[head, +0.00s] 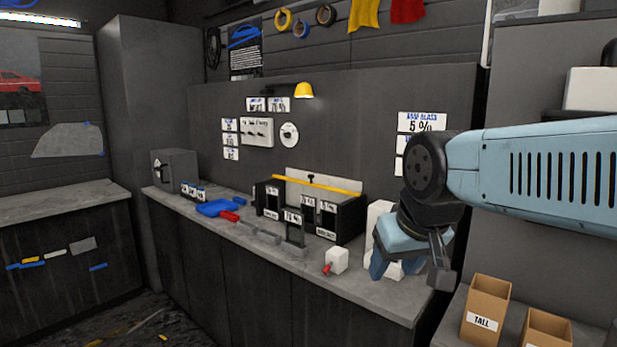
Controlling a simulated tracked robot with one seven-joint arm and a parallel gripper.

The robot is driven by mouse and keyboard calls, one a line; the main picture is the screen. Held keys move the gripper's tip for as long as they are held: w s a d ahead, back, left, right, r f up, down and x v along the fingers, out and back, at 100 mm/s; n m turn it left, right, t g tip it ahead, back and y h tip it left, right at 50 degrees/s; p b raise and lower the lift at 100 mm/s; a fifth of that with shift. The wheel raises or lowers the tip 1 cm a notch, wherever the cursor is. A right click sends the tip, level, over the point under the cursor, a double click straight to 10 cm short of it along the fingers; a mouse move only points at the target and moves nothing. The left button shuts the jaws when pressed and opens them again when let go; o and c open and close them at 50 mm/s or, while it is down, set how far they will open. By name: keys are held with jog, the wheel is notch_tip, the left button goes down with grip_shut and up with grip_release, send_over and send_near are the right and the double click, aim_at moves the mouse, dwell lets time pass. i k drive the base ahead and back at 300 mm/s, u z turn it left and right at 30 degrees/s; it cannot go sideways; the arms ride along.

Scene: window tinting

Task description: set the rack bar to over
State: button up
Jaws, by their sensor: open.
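The black rack (347,222) stands on the grey workbench (375,303) against the dark back wall. The yellow rack bar (318,184) runs lengthwise across the rack's upper part, in front of a pale back plate (298,176). Several labelled dark-framed cards stand in and before the rack, one marked 70 % (294,228). My gripper (398,268) is open and points down over the bench's right end, right of the rack and apart from the bar. Nothing shows between its fingers, though the view there is partly covered.
A white upright object (378,222) stands behind my gripper. Blue and red tools (214,207) lie left of the rack. A yellow lamp (304,90) hangs above. Cardboard boxes (486,308) stand lower right.

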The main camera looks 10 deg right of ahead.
aim_at(310, 176)
jog(key=u, duration=0.1)
jog(key=k, duration=0.3)
jog(key=u, duration=1.25)
jog(key=i, duration=2.2)
jog(key=z, duration=1.1)
jog(key=i, duration=0.2)
jog(key=z, duration=1.3)
